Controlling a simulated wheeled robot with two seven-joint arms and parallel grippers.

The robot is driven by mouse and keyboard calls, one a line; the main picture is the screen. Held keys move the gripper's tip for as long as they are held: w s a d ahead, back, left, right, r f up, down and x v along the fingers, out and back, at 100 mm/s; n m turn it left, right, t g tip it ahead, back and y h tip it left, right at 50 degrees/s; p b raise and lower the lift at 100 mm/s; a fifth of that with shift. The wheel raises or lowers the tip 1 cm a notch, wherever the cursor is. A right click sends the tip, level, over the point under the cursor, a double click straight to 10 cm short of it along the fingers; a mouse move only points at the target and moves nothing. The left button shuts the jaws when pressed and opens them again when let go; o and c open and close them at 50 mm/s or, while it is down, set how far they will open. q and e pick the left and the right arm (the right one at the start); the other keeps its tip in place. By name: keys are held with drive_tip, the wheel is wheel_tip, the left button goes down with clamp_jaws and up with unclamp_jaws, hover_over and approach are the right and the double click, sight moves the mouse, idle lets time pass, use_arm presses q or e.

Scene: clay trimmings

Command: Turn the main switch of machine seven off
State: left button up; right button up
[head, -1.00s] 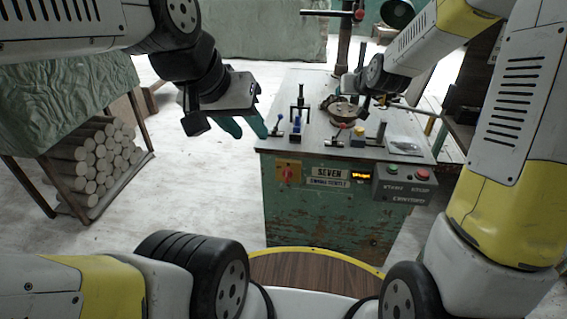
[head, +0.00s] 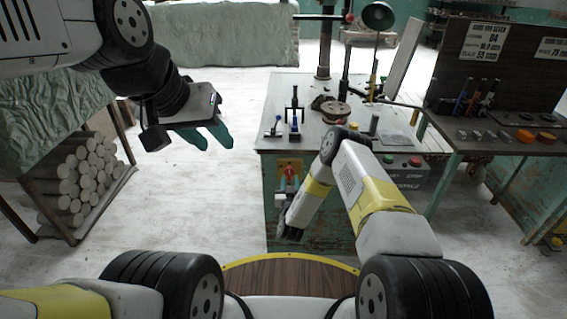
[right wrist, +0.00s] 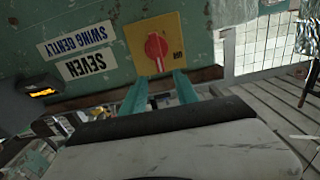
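Machine seven (head: 330,215) is a worn green cabinet with a grey top. Its main switch is a red rotary knob (right wrist: 156,46) on a yellow plate (right wrist: 172,30); it also shows in the head view (head: 290,170). In the right wrist view the machine is upside down, with a "SEVEN" label beside the plate. The knob's handle looks roughly upright. My right gripper (right wrist: 160,82) is open, its two teal fingers pointing at the knob, just short of it, with nothing between them. My left gripper (head: 210,137) is open and empty in the air, left of the machine.
A control box with green and red buttons (head: 403,161) sits on the machine's front right. Clamps and a round part (head: 335,110) stand on top. A rack of clay logs (head: 85,180) is at left, a tool bench (head: 490,150) at right. The floor between is clear.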

sight(289, 172)
drive_tip(key=w, duration=0.3)
drive_tip(key=w+f, duration=0.1)
drive_tip(key=w, duration=0.2)
drive_tip(key=shift+w+a+f, duration=0.15)
drive_tip(key=shift+w+f, duration=0.05)
clamp_jaws()
